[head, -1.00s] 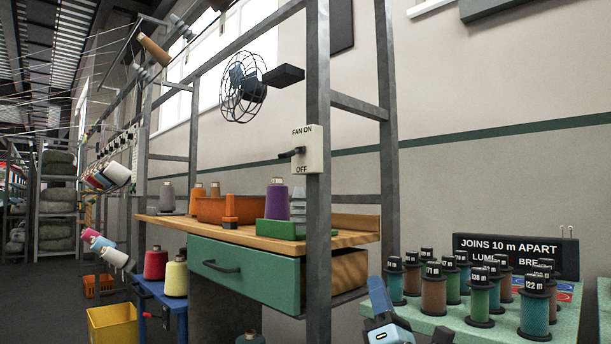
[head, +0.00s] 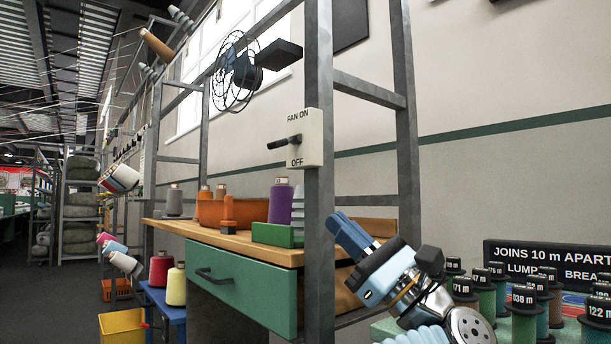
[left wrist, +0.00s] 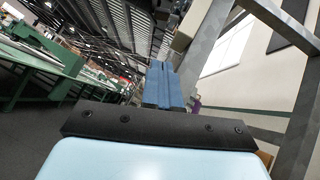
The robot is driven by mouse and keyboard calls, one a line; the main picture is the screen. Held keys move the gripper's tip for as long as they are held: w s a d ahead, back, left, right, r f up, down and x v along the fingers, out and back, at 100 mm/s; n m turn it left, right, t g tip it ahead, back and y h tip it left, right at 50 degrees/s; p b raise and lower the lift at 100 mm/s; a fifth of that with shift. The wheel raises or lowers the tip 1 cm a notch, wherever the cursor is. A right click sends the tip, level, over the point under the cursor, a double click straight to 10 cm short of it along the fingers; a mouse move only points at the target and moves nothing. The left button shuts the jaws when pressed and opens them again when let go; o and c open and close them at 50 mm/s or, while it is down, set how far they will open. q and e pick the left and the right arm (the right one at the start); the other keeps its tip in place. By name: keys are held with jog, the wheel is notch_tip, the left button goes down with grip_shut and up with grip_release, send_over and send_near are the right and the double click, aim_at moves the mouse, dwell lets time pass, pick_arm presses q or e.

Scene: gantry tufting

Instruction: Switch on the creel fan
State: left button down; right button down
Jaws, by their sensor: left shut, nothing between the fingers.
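The fan switch is a pale box (head: 311,138) on a grey upright post, marked FAN ON above and OFF below. Its black lever (head: 284,142) sticks out to the left, roughly level between the two labels. The creel fan (head: 236,72), a black wire cage with a dark motor, hangs up and left of the box. My left gripper (head: 338,222) is below and right of the switch box, apart from it, with its blue fingers pointing up and left. In the left wrist view the blue fingers (left wrist: 163,84) are closed together and empty. My right gripper is not in view.
The grey post (head: 318,220) stands close to my left gripper. A wooden bench with a green drawer (head: 240,285) and several yarn cones is behind it. Several labelled spools (head: 525,310) stand on a green table at the lower right. Floor at left is open.

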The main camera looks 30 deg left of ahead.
aim_at(296, 167)
pick_arm(q)
jog(key=p+x, duration=0.1)
jog(key=x, duration=0.3)
jog(key=r+p+x, duration=0.1)
jog(key=p+x, duration=0.1)
jog(key=x, duration=0.2)
jog(key=s+d+p+x, duration=0.1)
jog(key=x, duration=0.3)
jog(key=shift+r, duration=0.25)
jog(key=shift+s+r+p, duration=0.2)
jog(key=shift+r+p, duration=0.15)
jog(key=shift+p, duration=0.05)
